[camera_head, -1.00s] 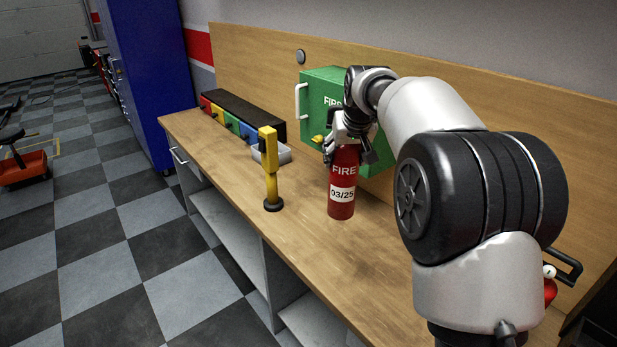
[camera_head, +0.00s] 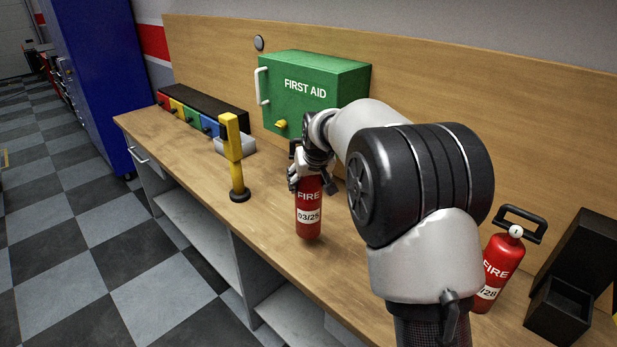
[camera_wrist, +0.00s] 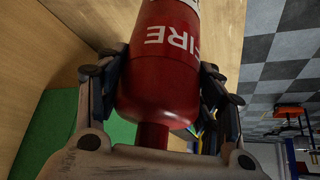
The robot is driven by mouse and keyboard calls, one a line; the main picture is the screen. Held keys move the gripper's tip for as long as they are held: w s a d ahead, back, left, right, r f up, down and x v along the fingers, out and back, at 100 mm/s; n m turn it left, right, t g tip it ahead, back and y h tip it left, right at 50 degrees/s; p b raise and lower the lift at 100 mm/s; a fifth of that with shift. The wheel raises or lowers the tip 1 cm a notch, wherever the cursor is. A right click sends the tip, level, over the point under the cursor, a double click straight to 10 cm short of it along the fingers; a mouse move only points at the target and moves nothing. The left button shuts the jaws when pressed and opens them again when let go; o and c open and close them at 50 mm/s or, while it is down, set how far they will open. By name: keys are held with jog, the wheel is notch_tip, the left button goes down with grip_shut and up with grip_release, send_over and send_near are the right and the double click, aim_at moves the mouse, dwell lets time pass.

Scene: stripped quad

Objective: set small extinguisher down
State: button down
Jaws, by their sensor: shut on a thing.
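The small red extinguisher (camera_head: 309,216), labelled FIRE and 03/25, is upright at the workbench (camera_head: 268,238) in the head view. My gripper (camera_head: 308,178) is shut around its upper part from above. In the wrist view the red body (camera_wrist: 160,75) sits between both fingers (camera_wrist: 160,95), with the neck toward the palm. Its base appears at or just above the wooden top; I cannot tell whether it touches.
A second, larger extinguisher (camera_head: 497,268) stands at the right by black boxes (camera_head: 560,308). A yellow post (camera_head: 235,165) stands left of the held extinguisher. A green first aid box (camera_head: 315,90) is behind. Bare wood lies around the held extinguisher.

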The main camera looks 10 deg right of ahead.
aim_at(309, 195)
jog(key=shift+w+f+b, duration=0.1)
jog(key=shift+f+b, duration=0.6)
jog(key=shift+f, duration=1.65)
jog(key=shift+c, duration=2.3)
grip_release()
jog(key=shift+f, duration=0.25)
jog(key=shift+r, duration=0.15)
